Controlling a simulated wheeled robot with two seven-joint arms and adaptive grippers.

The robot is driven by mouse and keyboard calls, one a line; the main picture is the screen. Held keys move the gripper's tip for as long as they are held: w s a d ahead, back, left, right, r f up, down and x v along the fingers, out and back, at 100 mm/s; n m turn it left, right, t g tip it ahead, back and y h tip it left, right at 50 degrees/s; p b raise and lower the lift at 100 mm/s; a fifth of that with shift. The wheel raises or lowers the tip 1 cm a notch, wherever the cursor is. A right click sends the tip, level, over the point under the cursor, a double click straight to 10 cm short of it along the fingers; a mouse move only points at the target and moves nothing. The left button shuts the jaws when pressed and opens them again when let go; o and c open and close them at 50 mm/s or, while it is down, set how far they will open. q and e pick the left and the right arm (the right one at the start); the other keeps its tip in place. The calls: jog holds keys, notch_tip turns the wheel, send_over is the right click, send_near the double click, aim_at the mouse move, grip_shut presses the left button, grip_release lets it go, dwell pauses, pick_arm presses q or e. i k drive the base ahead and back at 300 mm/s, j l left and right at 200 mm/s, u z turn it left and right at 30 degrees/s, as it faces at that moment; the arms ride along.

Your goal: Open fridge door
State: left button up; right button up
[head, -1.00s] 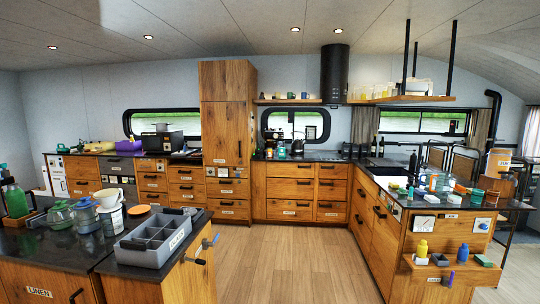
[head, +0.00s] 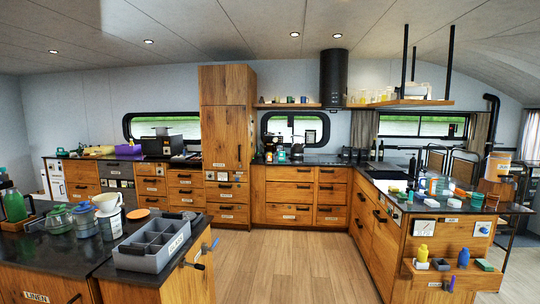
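A tall wooden cabinet (head: 227,125) stands against the back wall, left of centre in the head view. It has a large upper door with a small dark vertical handle (head: 239,152) low on its right side, and the door is closed. It may be the fridge, but its label is too small to read. No other door can be surely told as a fridge. Neither of my grippers shows in the head view.
A dark-topped island with a grey divided tray (head: 148,262) stands at the near left. A counter (head: 405,205) with bottles and cups runs along the right. The wooden floor (head: 285,270) between them is clear.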

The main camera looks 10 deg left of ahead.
aim_at(224, 127)
jog(key=i+u, duration=0.1)
jog(key=i, duration=2.35)
jog(key=i+l+u, duration=0.15)
jog(key=i, duration=1.05)
jog(key=i+u, duration=0.25)
jog(key=i, duration=0.55)
jog(key=i+l+u, duration=0.1)
jog(key=i+u, duration=0.25)
jog(key=i+l+u, duration=0.2)
jog(key=i+u, duration=0.2)
jog(key=i, duration=0.05)
